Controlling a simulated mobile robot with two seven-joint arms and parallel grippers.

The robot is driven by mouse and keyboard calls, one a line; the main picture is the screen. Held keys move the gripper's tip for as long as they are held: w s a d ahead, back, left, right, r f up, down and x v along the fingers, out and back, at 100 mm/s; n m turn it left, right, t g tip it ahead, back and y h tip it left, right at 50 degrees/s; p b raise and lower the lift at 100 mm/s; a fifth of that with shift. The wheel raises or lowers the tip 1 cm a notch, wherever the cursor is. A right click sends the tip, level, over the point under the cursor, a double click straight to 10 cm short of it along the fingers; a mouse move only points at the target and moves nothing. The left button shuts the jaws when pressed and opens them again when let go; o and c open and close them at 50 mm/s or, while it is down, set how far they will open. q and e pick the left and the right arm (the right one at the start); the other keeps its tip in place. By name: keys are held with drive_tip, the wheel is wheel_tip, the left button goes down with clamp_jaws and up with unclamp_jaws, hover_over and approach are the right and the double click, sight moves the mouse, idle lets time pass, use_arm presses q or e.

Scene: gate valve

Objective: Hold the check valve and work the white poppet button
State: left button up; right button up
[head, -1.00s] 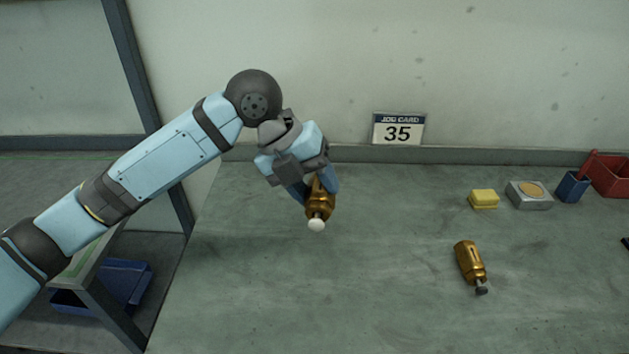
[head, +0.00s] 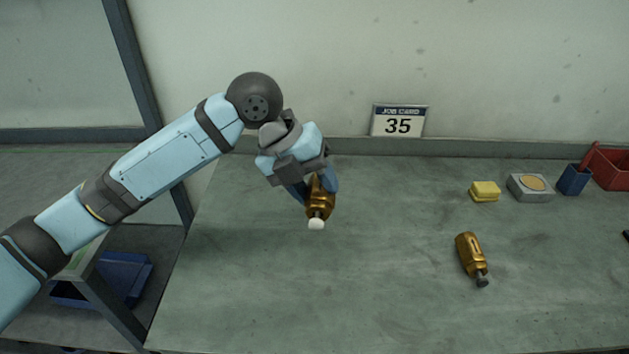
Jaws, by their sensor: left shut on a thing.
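A brass check valve (head: 319,206) with a white poppet button (head: 316,224) at its lower end is held in my left gripper (head: 316,190). The gripper's blue fingers are shut around the valve's upper part and hide some of it. The white button points down and toward me. Whether the valve touches the bench is hard to tell. A second brass valve (head: 470,253) with a dark button (head: 482,281) lies on the bench to the right, apart from the gripper. My right gripper is not in view.
The grey-green bench (head: 380,290) is mostly clear in the middle and front. At the back right are a yellow sponge (head: 485,192), a grey tin (head: 530,188), a blue cup (head: 573,180) and a red bin (head: 611,167). A job card "35" (head: 399,121) stands at the back edge.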

use_arm(q)
drive_tip(key=shift+f+b, duration=1.65)
drive_tip(key=shift+f, duration=3)
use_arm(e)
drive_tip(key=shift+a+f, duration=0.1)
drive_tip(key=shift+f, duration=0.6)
use_arm(q)
drive_tip(key=shift+f, duration=0.75)
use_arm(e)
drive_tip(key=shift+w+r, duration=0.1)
use_arm(q)
drive_tip(key=shift+f+b, duration=0.85)
drive_tip(key=shift+f, duration=0.85)
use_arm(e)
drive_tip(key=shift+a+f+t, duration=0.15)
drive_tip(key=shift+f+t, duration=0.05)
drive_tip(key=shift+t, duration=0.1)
use_arm(q)
drive_tip(key=shift+f, duration=0.25)
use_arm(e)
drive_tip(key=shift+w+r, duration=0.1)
